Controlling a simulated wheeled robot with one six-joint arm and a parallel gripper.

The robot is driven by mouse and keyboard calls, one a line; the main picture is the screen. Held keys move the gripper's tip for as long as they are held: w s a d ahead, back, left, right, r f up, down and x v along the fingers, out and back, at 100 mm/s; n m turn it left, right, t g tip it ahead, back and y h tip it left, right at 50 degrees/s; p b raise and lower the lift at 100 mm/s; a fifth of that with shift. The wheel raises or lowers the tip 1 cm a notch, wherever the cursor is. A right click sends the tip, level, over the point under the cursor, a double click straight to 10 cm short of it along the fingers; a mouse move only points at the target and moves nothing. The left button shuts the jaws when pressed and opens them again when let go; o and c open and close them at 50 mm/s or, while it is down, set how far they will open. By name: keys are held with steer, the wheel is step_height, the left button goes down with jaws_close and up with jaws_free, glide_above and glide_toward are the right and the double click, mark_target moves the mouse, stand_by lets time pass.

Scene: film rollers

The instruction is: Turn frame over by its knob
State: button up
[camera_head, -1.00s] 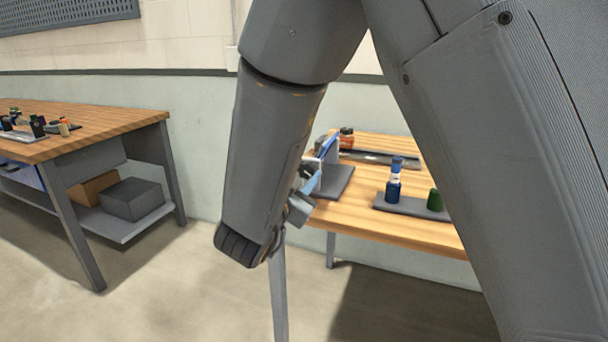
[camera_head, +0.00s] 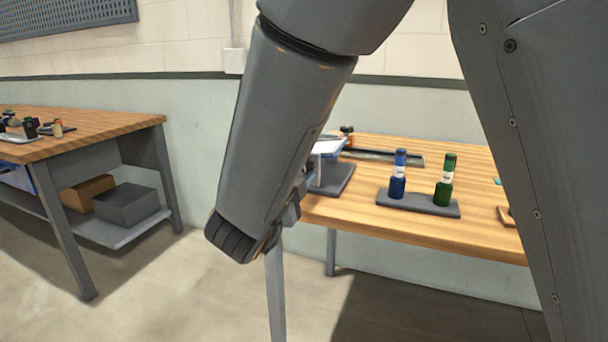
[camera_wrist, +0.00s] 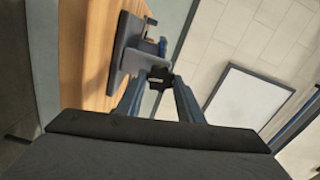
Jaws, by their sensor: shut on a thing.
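My gripper (camera_wrist: 160,83) is shut on this knob. In the head view my forearm covers most of the gripper.
A grey holder (camera_head: 418,203) with a blue bottle (camera_head: 398,180) and a green bottle (camera_head: 444,185) stands right of the frame. A long dark tray (camera_head: 385,157) lies behind. Another workbench (camera_head: 95,132) stands at left. Bare floor lies between the benches.

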steer(key=shift+f+m+b, duration=0.1)
steer(key=shift+m+b, duration=0.55)
steer(key=shift+m, duration=0.35)
steer(key=o, duration=1.1)
steer(key=shift+c, duration=0.2)
steer(key=v, duration=0.7)
steer(key=shift+s+p, duration=0.4)
steer(key=shift+a, duration=0.1)
